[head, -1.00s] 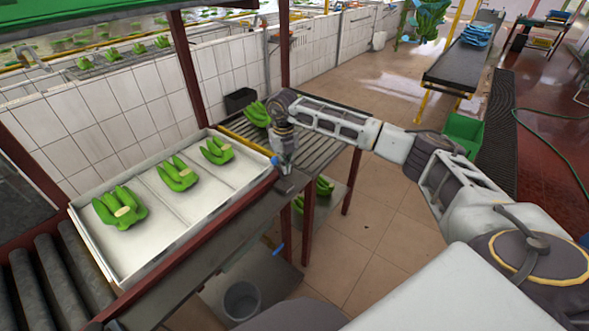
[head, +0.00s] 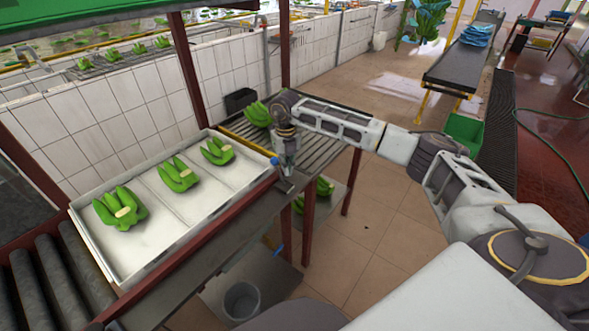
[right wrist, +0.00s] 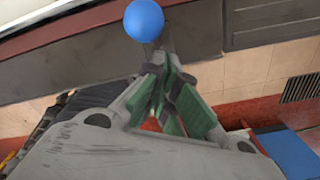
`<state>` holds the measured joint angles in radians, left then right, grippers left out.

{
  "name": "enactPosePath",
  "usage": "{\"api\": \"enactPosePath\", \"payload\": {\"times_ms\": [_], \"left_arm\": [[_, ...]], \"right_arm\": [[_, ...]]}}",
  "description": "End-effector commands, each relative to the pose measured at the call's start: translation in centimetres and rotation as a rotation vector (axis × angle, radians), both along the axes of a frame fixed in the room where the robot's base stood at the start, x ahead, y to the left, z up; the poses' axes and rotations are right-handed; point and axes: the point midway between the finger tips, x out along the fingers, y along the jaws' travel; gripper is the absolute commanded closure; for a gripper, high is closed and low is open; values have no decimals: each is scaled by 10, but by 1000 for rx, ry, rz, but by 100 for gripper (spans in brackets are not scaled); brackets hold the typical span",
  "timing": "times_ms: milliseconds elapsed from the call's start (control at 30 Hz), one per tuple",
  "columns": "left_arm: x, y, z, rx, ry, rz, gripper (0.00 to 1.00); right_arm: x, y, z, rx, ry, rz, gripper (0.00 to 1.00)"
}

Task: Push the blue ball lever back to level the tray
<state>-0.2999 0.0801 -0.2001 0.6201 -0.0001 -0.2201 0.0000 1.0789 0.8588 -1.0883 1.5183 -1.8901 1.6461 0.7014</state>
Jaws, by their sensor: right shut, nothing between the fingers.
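The white tray (head: 152,262) sits at the left with several green banana bunches (head: 178,175) in it, in separate compartments. I cannot tell its tilt for sure. The blue ball (head: 274,161) of the lever shows at the tray's right end, and large at the top of the right wrist view (right wrist: 144,20). My right gripper (head: 285,178) is shut and empty, pointing down just right of the ball. In the right wrist view its fingertips (right wrist: 165,68) are together, close below the ball; I cannot tell whether they touch it. The lever's rod is mostly hidden. My left gripper is out of view.
A slatted roller table (head: 325,133) with a banana bunch (head: 257,113) lies behind my right gripper. Red posts (head: 309,210) stand below it. A grey bucket (head: 241,300) is on the lower shelf.

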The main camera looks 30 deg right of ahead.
Motion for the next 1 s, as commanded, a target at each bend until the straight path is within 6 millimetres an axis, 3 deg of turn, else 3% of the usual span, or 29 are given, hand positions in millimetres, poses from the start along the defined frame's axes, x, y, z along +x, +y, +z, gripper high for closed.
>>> {"api": "enactPosePath", "payload": {"times_ms": [1000], "left_arm": [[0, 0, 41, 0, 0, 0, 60]], "right_arm": [[0, 0, 69, 1, 0, 0, 100]]}}
